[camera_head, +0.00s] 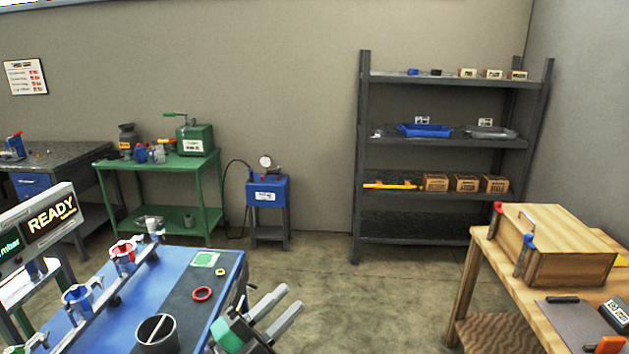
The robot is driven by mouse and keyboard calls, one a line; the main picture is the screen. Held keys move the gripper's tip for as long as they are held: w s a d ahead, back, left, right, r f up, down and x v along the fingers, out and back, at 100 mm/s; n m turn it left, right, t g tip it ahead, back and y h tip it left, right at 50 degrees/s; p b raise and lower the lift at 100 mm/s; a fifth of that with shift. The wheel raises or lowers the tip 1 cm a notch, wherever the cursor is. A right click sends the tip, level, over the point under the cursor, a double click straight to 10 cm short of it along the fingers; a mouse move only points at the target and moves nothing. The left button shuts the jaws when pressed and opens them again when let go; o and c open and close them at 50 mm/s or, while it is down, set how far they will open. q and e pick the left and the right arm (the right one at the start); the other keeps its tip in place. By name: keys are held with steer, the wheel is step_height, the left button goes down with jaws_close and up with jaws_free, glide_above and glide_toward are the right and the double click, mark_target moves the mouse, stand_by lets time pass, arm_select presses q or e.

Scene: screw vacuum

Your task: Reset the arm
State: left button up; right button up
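My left gripper (289,298) is at the bottom centre, in front of the right edge of the blue workbench (213,258). Its two grey fingers stand apart with a gap between them, and I see nothing held there. Part of the gripper body is cut off by the bottom edge of the picture. My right gripper is not in view.
The blue bench holds a dark cup (157,337), a red ring (202,293), a small yellow ring (220,272) and a rail with red and blue clamps. A wooden table (484,244) with a wooden box (560,245) stands at right. Bare floor (335,275) lies between.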

arm_select(q)
steer(key=s+a+f+n+y, duration=0.2)
steer(key=a+f+n+y, duration=0.6)
steer(key=f+n+y, duration=0.15)
steer(key=s+a+f+n+y, duration=0.2)
steer(key=a+f+n+y, duration=0.55)
steer(key=n, duration=0.25)
steer(key=s+a+f+n+g, duration=0.1)
steer(key=s+f+g, duration=0.55)
steer(key=s, duration=0.35)
steer(key=s+a+f+n+g, duration=0.1)
steer(key=s+f+n+g, duration=0.1)
steer(key=s+f+g, duration=0.65)
step_height(320, 180, down, 34)
steer(key=s+t+b, duration=0.2)
steer(key=s+b, duration=0.1)
steer(key=b, duration=0.1)
steer(key=s+a+f+b, duration=0.1)
steer(key=s+f+b, duration=0.1)
steer(key=s+f, duration=0.7)
steer(key=s+a+f+b, duration=0.2)
steer(key=s+f, duration=0.7)
steer(key=f, duration=0.4)
steer(key=shift+s+a+f+m+g+y, duration=0.2)
steer(key=shift+f+m+g+y, duration=0.1)
steer(key=shift+f+m+g, duration=0.1)
